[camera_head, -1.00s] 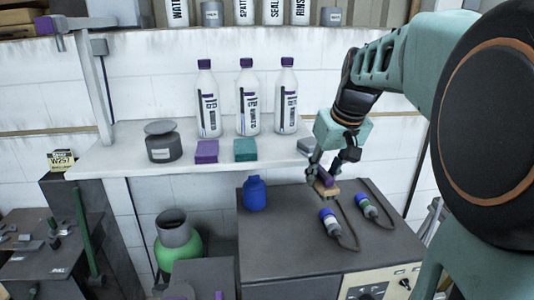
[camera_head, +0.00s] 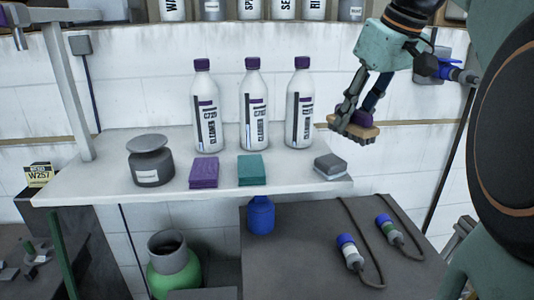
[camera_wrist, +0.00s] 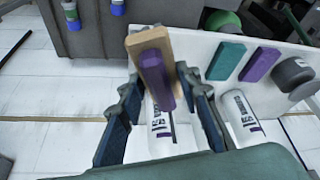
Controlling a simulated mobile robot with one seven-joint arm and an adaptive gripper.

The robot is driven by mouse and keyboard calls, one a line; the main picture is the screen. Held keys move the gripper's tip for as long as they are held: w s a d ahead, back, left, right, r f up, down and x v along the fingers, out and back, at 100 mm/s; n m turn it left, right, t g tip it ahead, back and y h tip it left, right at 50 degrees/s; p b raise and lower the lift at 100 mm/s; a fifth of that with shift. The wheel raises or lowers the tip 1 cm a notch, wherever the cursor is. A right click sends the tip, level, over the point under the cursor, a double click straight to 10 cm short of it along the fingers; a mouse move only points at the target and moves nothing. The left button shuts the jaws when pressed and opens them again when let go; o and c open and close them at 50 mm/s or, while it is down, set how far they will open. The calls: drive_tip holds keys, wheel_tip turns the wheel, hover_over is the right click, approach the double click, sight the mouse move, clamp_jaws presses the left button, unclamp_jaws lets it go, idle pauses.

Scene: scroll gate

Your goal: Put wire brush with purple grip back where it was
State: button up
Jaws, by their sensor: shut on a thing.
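The wire brush with purple grip (camera_head: 356,127) has a tan wooden block and a purple handle. My gripper (camera_head: 361,108) is shut on its purple grip and holds it in the air, to the right of the rightmost bottle and above the shelf's right end. In the wrist view the brush (camera_wrist: 154,68) sits between the fingers (camera_wrist: 160,112), with its wooden block outward. Its bristles cannot be made out. The white shelf (camera_head: 100,180) shows clear patches at its left and front.
Three white bottles with purple caps (camera_head: 252,105) stand on the shelf. A grey jar (camera_head: 151,162), purple sponge (camera_head: 204,172), teal sponge (camera_head: 250,169) and grey block (camera_head: 330,166) line its front. Below are a dark cabinet (camera_head: 300,250) with two corded connectors and a blue bottle (camera_head: 261,215).

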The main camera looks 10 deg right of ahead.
drive_tip(key=w+a+f, duration=0.3)
drive_tip(key=f, duration=0.1)
drive_tip(key=w+a+f, duration=0.3)
drive_tip(key=w+a+f+p, duration=0.1)
drive_tip(key=w+a+f, duration=0.2)
drive_tip(key=f, duration=0.1)
drive_tip(key=shift+w+a+f, duration=0.1)
drive_tip(key=shift+a+f, duration=0.2)
drive_tip(key=shift+a, duration=0.1)
drive_tip(key=shift+f, duration=0.6)
drive_tip(key=shift+f, duration=0.15)
drive_tip(key=o, duration=1)
